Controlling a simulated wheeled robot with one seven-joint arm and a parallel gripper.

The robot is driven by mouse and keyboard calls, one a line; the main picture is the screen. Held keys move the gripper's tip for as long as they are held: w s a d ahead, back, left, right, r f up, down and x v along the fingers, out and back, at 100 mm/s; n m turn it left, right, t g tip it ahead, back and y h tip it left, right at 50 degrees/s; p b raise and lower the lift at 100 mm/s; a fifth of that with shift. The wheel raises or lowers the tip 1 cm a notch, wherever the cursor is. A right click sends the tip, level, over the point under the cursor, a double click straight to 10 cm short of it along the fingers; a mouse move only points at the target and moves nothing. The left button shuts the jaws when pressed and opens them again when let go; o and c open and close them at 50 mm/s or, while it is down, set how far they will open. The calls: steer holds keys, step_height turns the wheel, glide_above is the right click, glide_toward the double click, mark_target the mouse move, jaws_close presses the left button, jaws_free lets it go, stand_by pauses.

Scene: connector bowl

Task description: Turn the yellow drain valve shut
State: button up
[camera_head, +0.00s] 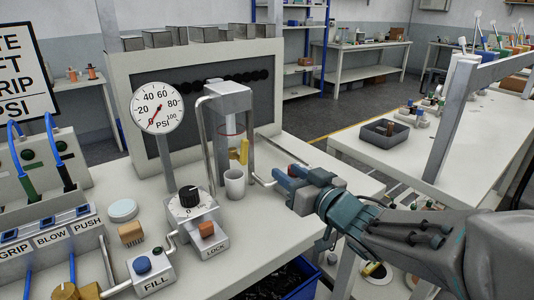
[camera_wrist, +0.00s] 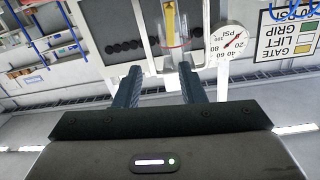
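The yellow drain valve handle (camera_head: 244,151) stands roughly upright on the right side of the clear cylinder's metal stand, above and beside a white cup. In the wrist view, which is upside down, a yellow bar (camera_wrist: 170,18) that looks like the same handle shows beside the clear cylinder (camera_wrist: 178,42), beyond my fingertips. My gripper (camera_head: 284,173) is to the right of the valve and cup, over the bench, and apart from both. In the wrist view my gripper (camera_wrist: 162,76) has its two dark fingers spread with nothing held between them.
The white cup (camera_head: 234,184) stands under the stand (camera_head: 226,110). A PSI gauge (camera_head: 157,108) and a knob box (camera_head: 190,203) are to the left, with a LOCK box (camera_head: 208,240) and FILL box (camera_head: 152,268) in front. The bench's right front surface is mostly clear.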

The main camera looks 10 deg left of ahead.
mark_target(246, 147)
steer(key=shift+g+y, duration=0.3)
steer(key=shift+y, duration=0.3)
steer(key=x, duration=1.4)
steer(key=shift+s+a+r+b, duration=0.1)
steer(key=shift+s+a+b, duration=0.2)
steer(key=shift+a+b, duration=0.1)
jaws_close()
